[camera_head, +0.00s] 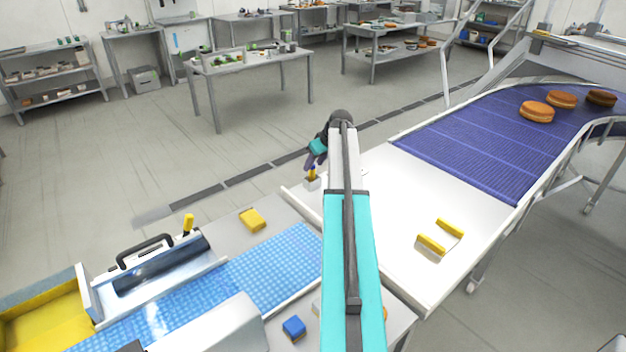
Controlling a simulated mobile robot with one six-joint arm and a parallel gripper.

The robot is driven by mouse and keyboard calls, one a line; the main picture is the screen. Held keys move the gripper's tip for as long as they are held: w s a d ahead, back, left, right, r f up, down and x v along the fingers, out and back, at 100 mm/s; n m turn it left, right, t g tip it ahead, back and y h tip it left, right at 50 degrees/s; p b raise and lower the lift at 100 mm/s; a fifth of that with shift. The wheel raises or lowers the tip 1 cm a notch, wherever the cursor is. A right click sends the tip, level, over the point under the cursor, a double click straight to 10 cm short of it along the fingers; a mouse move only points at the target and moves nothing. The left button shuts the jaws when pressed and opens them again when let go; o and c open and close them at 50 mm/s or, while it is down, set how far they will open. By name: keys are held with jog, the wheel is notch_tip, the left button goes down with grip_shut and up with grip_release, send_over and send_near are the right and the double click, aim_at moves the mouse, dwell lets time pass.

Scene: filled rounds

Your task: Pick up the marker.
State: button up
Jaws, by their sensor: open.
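My gripper (311,164) is at the end of my outstretched arm, near the middle of the view, pointing down with its jaws open. Just below its fingertips, near the far corner of the white table surface (385,190), is a small pale item with a yellow and blue upright part (312,175). This may be the marker, but it is too small to be sure. I cannot tell whether the fingers touch it. My arm hides part of the table behind and beneath it.
A blue mat (283,262) lies left of my arm, with a yellow block (252,220) behind it and a blue block (294,328) in front. A yellow-edged piece (440,238) lies on the white surface. A purple conveyor (470,150) carries round cakes (537,112) at right.

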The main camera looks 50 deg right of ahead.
aim_at(312, 175)
jog(key=shift+b+x, duration=0.3)
jog(key=shift+x, duration=1.45)
jog(key=shift+c, duration=0.5)
grip_shut()
